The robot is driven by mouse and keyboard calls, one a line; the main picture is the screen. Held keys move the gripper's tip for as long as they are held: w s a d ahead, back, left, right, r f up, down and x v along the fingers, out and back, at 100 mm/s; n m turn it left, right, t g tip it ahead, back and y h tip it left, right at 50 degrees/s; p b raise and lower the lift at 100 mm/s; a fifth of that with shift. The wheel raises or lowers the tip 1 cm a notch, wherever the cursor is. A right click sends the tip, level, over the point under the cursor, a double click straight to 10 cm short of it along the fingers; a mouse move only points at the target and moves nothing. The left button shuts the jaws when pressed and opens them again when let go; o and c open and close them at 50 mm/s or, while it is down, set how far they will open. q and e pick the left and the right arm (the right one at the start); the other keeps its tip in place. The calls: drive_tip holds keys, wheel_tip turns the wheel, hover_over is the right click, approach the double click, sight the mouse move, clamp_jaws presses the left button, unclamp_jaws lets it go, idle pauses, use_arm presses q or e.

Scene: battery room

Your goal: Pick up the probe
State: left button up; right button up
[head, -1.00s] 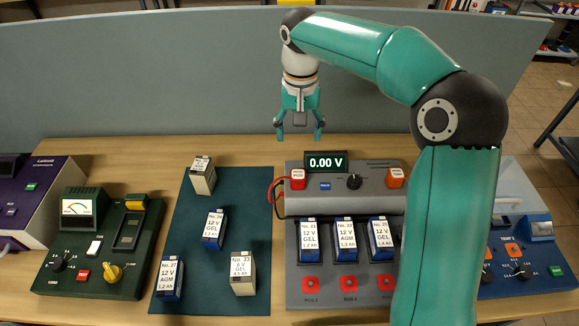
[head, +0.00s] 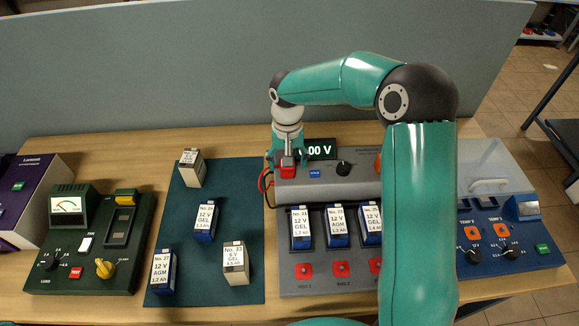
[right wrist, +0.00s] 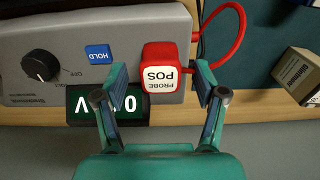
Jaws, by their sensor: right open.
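The red probe (right wrist: 160,56), with a white label reading PROBE POS, stands on the grey meter unit (head: 355,190) at its left end. In the head view the red probe (head: 288,171) is partly covered by my right gripper (head: 287,158), which is right above it. In the right wrist view my right gripper (right wrist: 160,92) is open, with one finger on either side of the probe and visible gaps to it. A red cable (right wrist: 229,12) loops from the probe side. My left gripper is not in view.
A blue HOLD button (right wrist: 97,53) and a black knob (right wrist: 39,65) sit near the probe. The display (head: 320,149) is behind it. Several batteries stand on the green mat (head: 190,235) and in the meter unit's front. A green tester (head: 85,265) is at left.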

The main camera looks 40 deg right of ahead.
drive_tip(key=shift+f, duration=0.85)
drive_tip(key=shift+c, duration=0.4)
drive_tip(key=c, duration=1.2)
drive_tip(key=shift+o, duration=0.2)
drive_tip(key=shift+r, duration=0.1)
